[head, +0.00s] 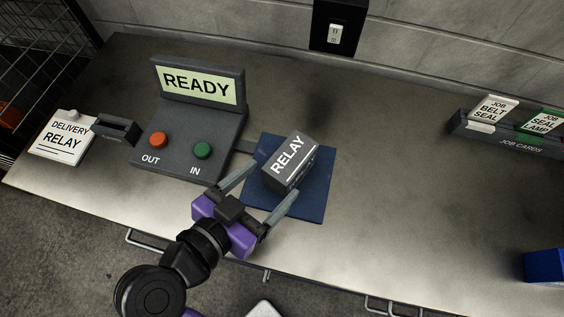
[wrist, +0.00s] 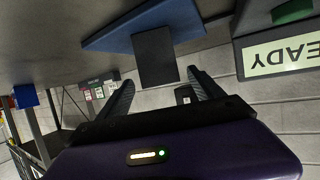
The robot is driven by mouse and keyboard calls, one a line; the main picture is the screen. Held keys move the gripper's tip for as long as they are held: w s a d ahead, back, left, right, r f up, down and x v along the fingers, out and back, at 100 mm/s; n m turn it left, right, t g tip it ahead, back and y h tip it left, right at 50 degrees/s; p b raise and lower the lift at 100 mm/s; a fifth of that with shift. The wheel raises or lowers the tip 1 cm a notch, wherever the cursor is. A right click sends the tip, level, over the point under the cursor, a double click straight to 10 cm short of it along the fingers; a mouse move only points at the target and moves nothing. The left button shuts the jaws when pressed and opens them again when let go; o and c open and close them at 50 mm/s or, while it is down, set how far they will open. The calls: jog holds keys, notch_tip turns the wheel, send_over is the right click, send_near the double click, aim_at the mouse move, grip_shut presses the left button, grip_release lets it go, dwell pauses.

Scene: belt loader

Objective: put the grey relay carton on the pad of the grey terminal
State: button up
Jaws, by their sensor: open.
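The grey relay carton (head: 290,161), labelled RELAY, stands on the dark blue pad (head: 312,206) at the right of the grey terminal (head: 183,133). The terminal's screen reads READY, above a red OUT button (head: 159,140) and a green IN button (head: 202,150). My gripper (head: 262,187) is open, its two fingers apart on either side of the carton's near end; I cannot tell whether they touch it. In the wrist view the carton (wrist: 155,55) is against the blue pad (wrist: 120,37), between and beyond the fingertips.
A JOB CARDS rack (head: 500,140) is at the right, with a blue box (head: 544,266) at the right edge. The table (head: 400,200) between pad and rack is clear.

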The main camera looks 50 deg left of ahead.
jog(key=shift+v, duration=1.95)
